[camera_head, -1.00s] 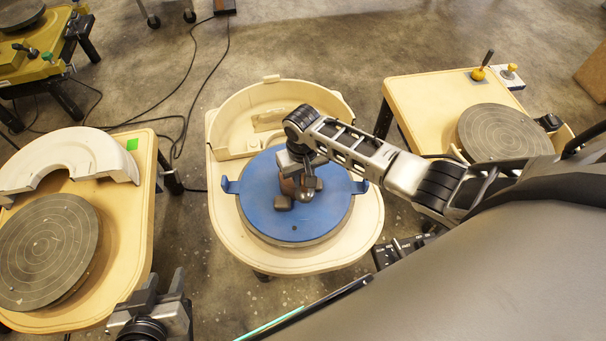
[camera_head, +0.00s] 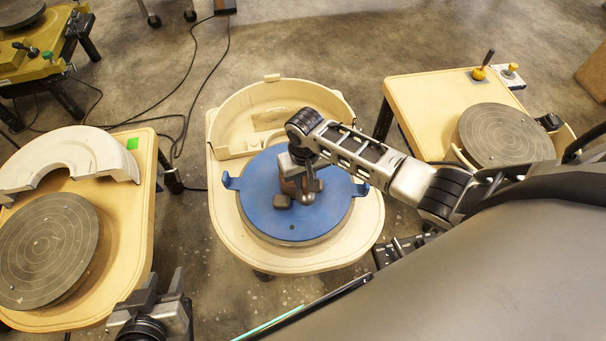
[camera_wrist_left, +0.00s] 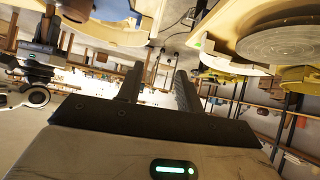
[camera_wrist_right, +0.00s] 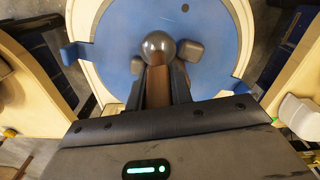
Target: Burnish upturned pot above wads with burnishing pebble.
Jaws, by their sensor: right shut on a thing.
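A small brown upturned pot (camera_head: 287,187) stands on the blue wheel head (camera_head: 265,210) in the middle tray. My left gripper (camera_head: 163,283) is open and empty, low left of the wheel.
The middle cream splash tray (camera_head: 225,225) has a raised back wall, and blue lugs stick out from the wheel head. Other wheels stand at the left (camera_head: 45,250) and right (camera_head: 503,136). Cables cross the floor behind. Floor shows free between the tables.

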